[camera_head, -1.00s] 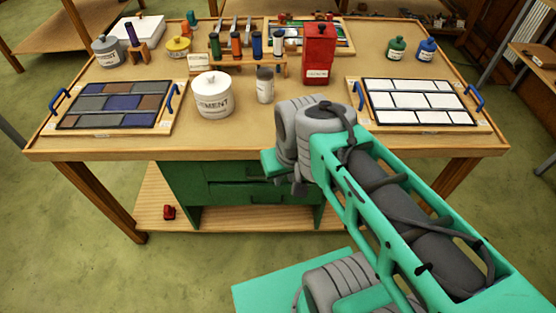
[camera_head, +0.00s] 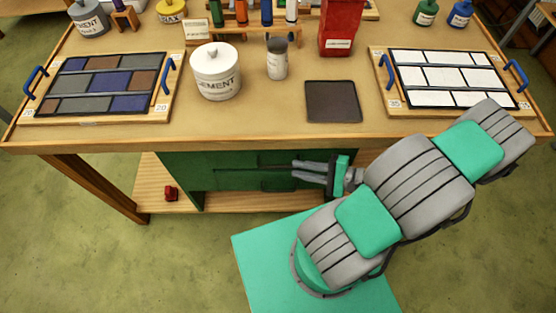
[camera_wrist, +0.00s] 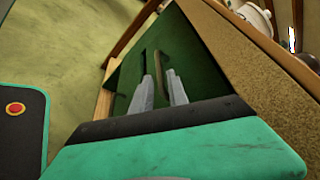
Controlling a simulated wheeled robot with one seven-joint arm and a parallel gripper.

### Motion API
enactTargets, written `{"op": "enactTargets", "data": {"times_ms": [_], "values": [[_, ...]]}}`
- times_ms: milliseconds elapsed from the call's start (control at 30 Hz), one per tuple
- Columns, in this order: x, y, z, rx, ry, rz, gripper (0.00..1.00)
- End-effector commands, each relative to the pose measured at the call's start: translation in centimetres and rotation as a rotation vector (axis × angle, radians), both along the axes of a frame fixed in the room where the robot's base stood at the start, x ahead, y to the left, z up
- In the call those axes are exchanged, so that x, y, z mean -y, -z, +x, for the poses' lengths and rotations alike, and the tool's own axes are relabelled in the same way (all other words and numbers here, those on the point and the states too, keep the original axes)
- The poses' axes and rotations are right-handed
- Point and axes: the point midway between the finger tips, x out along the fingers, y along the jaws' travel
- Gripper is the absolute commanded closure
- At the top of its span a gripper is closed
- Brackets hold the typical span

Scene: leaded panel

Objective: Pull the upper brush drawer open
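The green drawer cabinet (camera_head: 200,175) stands under the table's front edge, its drawers apparently shut. The upper brush drawer's front (camera_head: 232,158) shows just below the tabletop, partly covered by my gripper. My gripper (camera_head: 295,169) reaches left at the cabinet front, its two grey fingers apart. In the wrist view, my gripper (camera_wrist: 160,76) points at the green front (camera_wrist: 185,50), with a dark bar-like handle (camera_wrist: 161,60) at and between the fingertips. I cannot tell whether the fingers touch it. A second dark strip (camera_wrist: 143,64) lies left of it.
The tabletop edge (camera_head: 120,144) overhangs just above my gripper. On the table are a cement pot (camera_head: 216,72), a metal cup (camera_head: 277,60), a dark square slab (camera_head: 333,101) and two tile trays (camera_head: 95,110) (camera_head: 395,98). A small red object (camera_head: 170,193) lies on the lower shelf.

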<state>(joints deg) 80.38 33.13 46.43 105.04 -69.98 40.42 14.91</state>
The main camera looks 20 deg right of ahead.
Motion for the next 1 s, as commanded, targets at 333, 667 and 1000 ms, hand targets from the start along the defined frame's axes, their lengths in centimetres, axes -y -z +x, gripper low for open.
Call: {"op": "enactTargets", "data": {"times_ms": [333,667,1000], "values": [[-4.8,1.3,3.5,-0.002,-0.007,-0.002,0.80],[-5.3,1.4,3.9,-0.003,-0.005,-0.004,0.81],[-5.4,1.4,3.9,-0.004,-0.007,-0.004,1.00]]}}
